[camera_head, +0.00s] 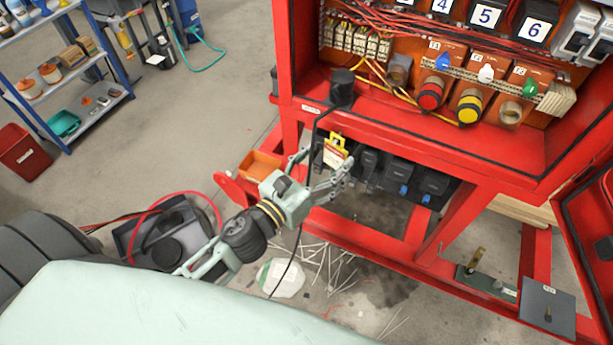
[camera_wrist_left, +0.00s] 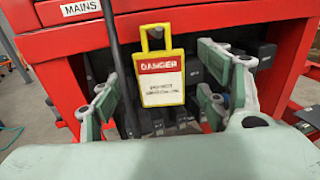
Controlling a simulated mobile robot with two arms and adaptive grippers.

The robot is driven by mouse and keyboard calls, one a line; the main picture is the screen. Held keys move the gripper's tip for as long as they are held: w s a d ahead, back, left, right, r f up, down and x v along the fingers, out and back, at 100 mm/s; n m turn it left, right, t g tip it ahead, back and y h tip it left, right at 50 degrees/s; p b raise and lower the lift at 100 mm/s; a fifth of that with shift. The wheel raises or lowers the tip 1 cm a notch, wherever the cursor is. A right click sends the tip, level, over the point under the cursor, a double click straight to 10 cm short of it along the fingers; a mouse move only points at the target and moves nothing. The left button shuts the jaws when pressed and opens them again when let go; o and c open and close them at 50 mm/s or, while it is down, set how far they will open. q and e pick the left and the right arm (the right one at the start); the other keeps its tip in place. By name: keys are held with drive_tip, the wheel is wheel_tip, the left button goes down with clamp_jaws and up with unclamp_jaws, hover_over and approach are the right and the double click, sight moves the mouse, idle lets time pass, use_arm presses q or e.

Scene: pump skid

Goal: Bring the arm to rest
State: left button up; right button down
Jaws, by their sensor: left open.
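My left gripper (camera_head: 325,172) is open in front of the red cabinet's lower opening, below the cabinet shelf. In the left wrist view its two fingers (camera_wrist_left: 160,100) stand wide apart. A yellow danger tag (camera_wrist_left: 162,82) with a red and white label shows between the fingers, further off, and appears to hang clear of them. In the head view the tag (camera_head: 335,152) is just behind the gripper. My right gripper is not in view.
The red cabinet (camera_head: 420,140) holds wiring, buttons and numbered units. A black cable (camera_wrist_left: 112,45) passes close to the gripper. An orange bin (camera_head: 260,165) sits beside it. Shelving (camera_head: 70,80) stands at the left.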

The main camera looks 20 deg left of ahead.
use_arm(q)
drive_tip(key=v, duration=0.8)
drive_tip(key=s+a+f+n+g+y, duration=0.1)
drive_tip(key=s+f+n+g, duration=0.1)
drive_tip(key=f+n, duration=0.65)
drive_tip(key=s+a+f+n+g+y+b, duration=0.15)
drive_tip(key=f+n, duration=0.25)
drive_tip(key=f, duration=1)
drive_tip(key=s+a+f+n+g+y, duration=0.25)
drive_tip(key=f+n, duration=0.35)
drive_tip(key=f, duration=0.5)
drive_tip(key=s+f+n+g, duration=0.5)
drive_tip(key=s+f+n, duration=0.4)
drive_tip(key=s, duration=0.5)
drive_tip(key=s+f+n+g+b, duration=0.1)
drive_tip(key=s+f+n+g, duration=0.4)
drive_tip(key=s+f+n, duration=0.4)
drive_tip(key=s+f, duration=0.5)
drive_tip(key=shift+a+n, duration=0.1)
drive_tip(key=shift+n, duration=0.15)
